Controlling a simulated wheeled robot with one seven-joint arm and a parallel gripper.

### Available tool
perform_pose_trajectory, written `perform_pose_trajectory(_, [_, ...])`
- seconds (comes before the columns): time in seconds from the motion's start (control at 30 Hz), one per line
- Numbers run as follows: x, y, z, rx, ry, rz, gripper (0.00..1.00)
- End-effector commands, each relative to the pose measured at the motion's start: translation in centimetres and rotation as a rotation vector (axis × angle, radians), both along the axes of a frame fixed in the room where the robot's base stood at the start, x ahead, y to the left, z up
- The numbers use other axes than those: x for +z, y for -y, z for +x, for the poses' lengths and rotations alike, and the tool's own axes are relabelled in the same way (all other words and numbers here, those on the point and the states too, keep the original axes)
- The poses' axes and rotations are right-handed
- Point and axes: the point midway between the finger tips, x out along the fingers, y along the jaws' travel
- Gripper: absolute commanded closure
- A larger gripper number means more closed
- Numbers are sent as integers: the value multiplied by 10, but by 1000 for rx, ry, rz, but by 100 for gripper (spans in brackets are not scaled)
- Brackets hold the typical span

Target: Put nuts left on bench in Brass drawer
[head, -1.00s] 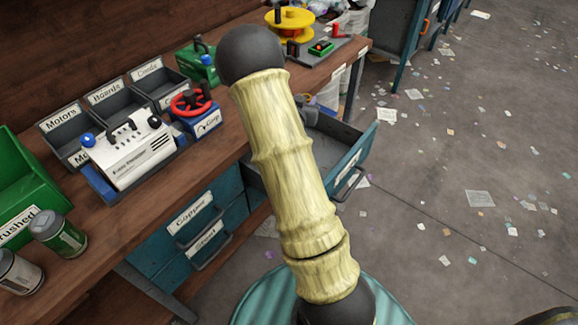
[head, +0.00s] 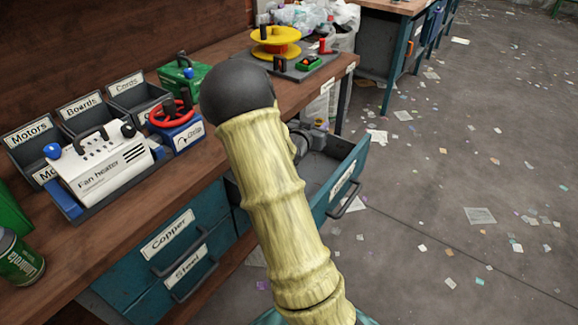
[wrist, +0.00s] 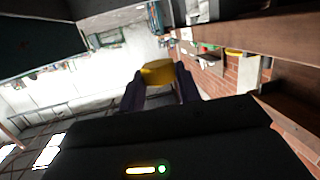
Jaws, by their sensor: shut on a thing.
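My gripper (wrist: 158,84) shows in the wrist view, its two dark fingers shut on a yellow, brass-coloured nut (wrist: 157,71). In the head view my pale arm crosses the middle and hides most of what is behind it; I cannot make out the gripper or the held nut there. An open teal drawer (head: 349,178) sticks out from the bench (head: 215,145) to the right of my arm. Its front label is too slanted to read. The inside is partly hidden, with grey shapes at its back that I cannot identify. I see no loose nuts on the visible bench top.
Shut drawers labelled Copper (head: 168,235) and Steel (head: 187,266) lie left of my arm. A fan heater (head: 100,170), a red-wheeled blue device (head: 175,128), labelled bins (head: 85,112) and a yellow spool (head: 275,42) stand on the bench. The littered floor at right is open.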

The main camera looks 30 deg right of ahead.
Motion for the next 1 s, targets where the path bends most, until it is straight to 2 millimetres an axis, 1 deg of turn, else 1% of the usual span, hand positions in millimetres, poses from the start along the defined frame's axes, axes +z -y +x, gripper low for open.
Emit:
perform_pose_trajectory(0.03, [-11,0,0,1,-5,1,92])
perform_pose_trajectory(0.2, [-43,-1,0,1,-6,0,92])
perform_pose_trajectory(0.3, [-55,-1,0,2,-3,-1,92])
perform_pose_trajectory(0.67, [-58,-1,1,2,-1,0,92])
perform_pose_trajectory(0.77, [-69,-1,0,1,-3,1,92])
perform_pose_trajectory(0.9, [-90,0,0,2,-3,-1,92])
perform_pose_trajectory(1.0, [-96,0,0,1,-1,0,92])
